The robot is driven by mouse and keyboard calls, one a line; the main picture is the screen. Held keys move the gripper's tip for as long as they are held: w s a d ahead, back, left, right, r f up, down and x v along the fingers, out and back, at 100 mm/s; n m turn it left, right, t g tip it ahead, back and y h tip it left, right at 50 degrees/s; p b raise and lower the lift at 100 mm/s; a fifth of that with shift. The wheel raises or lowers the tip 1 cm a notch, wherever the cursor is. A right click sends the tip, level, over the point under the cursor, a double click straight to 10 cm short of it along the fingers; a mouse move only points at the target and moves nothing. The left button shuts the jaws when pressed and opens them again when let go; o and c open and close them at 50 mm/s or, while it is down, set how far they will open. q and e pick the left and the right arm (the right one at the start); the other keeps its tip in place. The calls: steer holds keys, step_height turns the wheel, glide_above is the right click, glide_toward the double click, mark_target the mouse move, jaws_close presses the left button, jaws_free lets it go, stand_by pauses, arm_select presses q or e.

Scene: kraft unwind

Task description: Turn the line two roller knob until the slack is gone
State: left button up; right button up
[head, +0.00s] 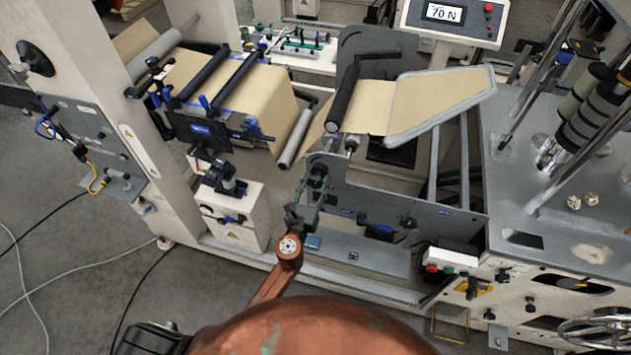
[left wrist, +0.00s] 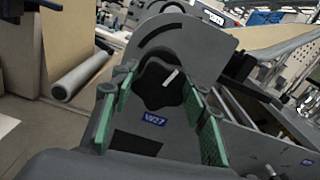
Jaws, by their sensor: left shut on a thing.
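The roller knob (left wrist: 158,90) is black and lobed with a white mark, on a grey plate with a curved slot in the left wrist view. A blue label that seems to read "W27" (left wrist: 154,118) sits below it. My left gripper (left wrist: 160,95) is shut on the knob, its green-padded fingers on either side of it. In the head view my left gripper (head: 312,190) is at the front face of the grey side plate (head: 365,200), and the knob is hidden there. The kraft web (head: 385,107) runs over a black roller (head: 343,95). My right gripper is not in view.
A display (head: 444,13) reads 70 N at the back. A cream box (head: 235,215) with a black clamp stands left of my gripper. A switch box (head: 450,258) with red and green buttons is to the right. Cables (head: 95,185) hang at the left post.

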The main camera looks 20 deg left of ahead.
arm_select(q)
steer(key=shift+m+p, duration=0.85)
steer(key=shift+m, duration=0.75)
steer(key=shift+m+p, duration=1.1)
steer(key=shift+m, duration=0.5)
steer(key=o, duration=1.2)
steer(key=shift+c, duration=0.2)
steer(key=s, duration=0.7)
steer(key=shift+p, duration=0.45)
steer(key=shift+a, duration=0.1)
